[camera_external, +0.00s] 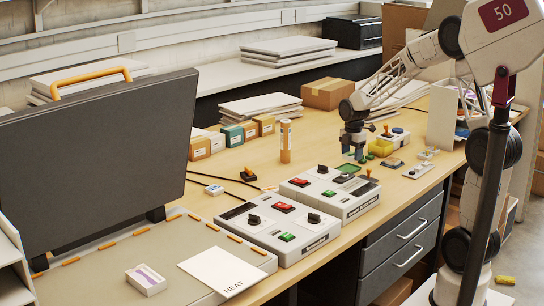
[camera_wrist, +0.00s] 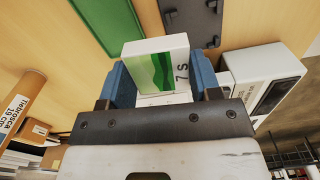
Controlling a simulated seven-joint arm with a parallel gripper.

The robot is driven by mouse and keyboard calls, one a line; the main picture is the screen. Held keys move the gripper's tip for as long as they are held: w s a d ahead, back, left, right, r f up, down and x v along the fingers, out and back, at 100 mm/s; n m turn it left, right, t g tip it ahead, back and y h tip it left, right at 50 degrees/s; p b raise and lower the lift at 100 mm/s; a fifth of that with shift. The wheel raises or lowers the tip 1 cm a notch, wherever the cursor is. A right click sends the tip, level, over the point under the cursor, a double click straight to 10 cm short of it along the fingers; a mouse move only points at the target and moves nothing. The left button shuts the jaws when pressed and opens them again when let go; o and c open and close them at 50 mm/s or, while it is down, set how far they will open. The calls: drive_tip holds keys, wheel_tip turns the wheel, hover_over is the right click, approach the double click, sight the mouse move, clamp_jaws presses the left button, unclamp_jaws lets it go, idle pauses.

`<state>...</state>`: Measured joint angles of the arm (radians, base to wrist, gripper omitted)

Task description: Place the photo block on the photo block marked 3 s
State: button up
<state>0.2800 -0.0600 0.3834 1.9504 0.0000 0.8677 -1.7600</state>
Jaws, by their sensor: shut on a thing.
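My gripper (camera_external: 354,154) is above the wooden table, behind the switch boxes. In the wrist view, its blue fingers (camera_wrist: 160,80) are shut on a white photo block (camera_wrist: 155,65) with a green picture and the marking "7 S". A white photo block with a purple picture (camera_external: 146,280) lies on the grey mat at front left. A small block with a blue patch (camera_external: 213,189) lies behind the switch boxes. I cannot read a "3 s" marking on any block.
Two switch boxes (camera_external: 280,227) (camera_external: 330,193) stand in front. An upright tan cylinder (camera_external: 286,141) stands left of my gripper. A dark panel (camera_external: 100,165) rises at left.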

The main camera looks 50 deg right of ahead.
sight(351, 154)
wheel_tip(351, 154, up, 3)
drive_tip(key=shift+w+a, duration=0.1)
drive_tip(key=w+a, duration=0.2)
drive_tip(key=a, duration=0.1)
drive_tip(key=w+a, duration=0.2)
drive_tip(key=a, duration=0.1)
drive_tip(key=w+a, duration=0.3)
drive_tip(key=shift+a, duration=0.4)
drive_tip(key=w+a, duration=0.3)
drive_tip(key=a, duration=0.7)
drive_tip(key=w+a+n, duration=0.1)
drive_tip(key=w+a, duration=0.2)
drive_tip(key=a, duration=0.7)
drive_tip(key=w+a, duration=0.3)
drive_tip(key=a, duration=0.7)
drive_tip(key=f, duration=0.5)
drive_tip(key=shift+s+d+f, duration=0.1)
drive_tip(key=shift+d+f, duration=0.05)
drive_tip(key=shift+d, duration=0.1)
drive_tip(key=w+a, duration=0.1)
drive_tip(key=w, duration=0.4)
drive_tip(key=w+a+f, duration=0.1)
drive_tip(key=w, duration=0.4)
drive_tip(key=w+a, duration=0.2)
drive_tip(key=w, duration=0.3)
drive_tip(key=shift+w+a+f, duration=0.1)
drive_tip(key=shift+w+f, duration=0.1)
drive_tip(key=shift+f, duration=0.05)
